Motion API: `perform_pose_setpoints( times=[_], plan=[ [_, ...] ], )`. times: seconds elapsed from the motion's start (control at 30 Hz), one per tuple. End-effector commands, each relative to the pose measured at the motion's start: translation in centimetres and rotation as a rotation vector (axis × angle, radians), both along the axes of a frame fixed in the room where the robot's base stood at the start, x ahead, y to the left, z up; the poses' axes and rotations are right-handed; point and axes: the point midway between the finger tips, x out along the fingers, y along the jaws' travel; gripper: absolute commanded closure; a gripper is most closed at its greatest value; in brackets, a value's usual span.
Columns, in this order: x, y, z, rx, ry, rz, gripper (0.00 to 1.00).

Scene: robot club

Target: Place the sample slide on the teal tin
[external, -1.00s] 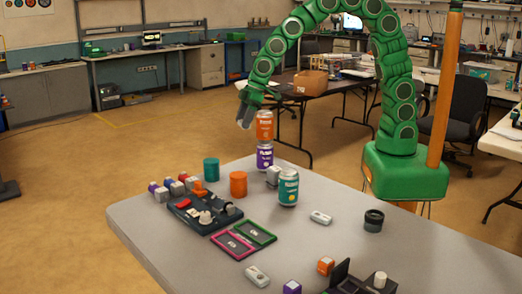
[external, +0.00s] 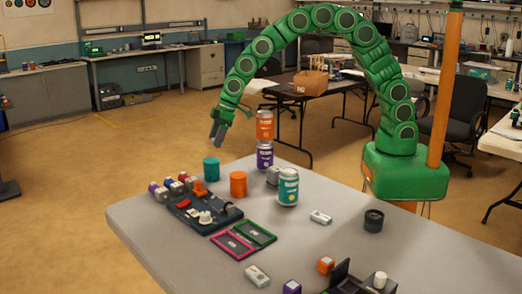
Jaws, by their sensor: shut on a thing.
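The teal tin (external: 211,169) is a plain short cylinder standing upright near the far left edge of the table, with nothing on top. My gripper (external: 217,138) is above and slightly right of it in the picture, apart from it and pointing down. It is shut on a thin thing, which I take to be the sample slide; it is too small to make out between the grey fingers. I see no slide lying on the table.
An orange tin (external: 238,184) stands right of the teal tin. An orange can (external: 264,126) is stacked on a purple can (external: 265,156); a teal labelled can (external: 288,187) stands nearer. A dark tray (external: 201,212) with small parts lies in front. The right of the table (external: 420,255) is mostly clear.

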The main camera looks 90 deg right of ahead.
Motion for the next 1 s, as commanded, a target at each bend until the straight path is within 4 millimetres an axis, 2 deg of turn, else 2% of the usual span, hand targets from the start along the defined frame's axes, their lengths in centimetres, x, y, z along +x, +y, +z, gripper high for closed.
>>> perform_pose_setpoints(
  times=[0.2, 0.57, 0.8, 1.0],
  plan=[
    [1.4, 0.2, -2.0, 0.000, 0.003, 0.000, 0.61],
    [2.4, 0.3, -2.9, 0.000, 0.000, 0.001, 0.61],
    [2.3, 0.3, -5.9, 0.000, 0.003, 0.000, 0.61],
    [2.4, 0.3, -6.0, 0.000, 0.000, 0.000, 0.61]
  ],
)
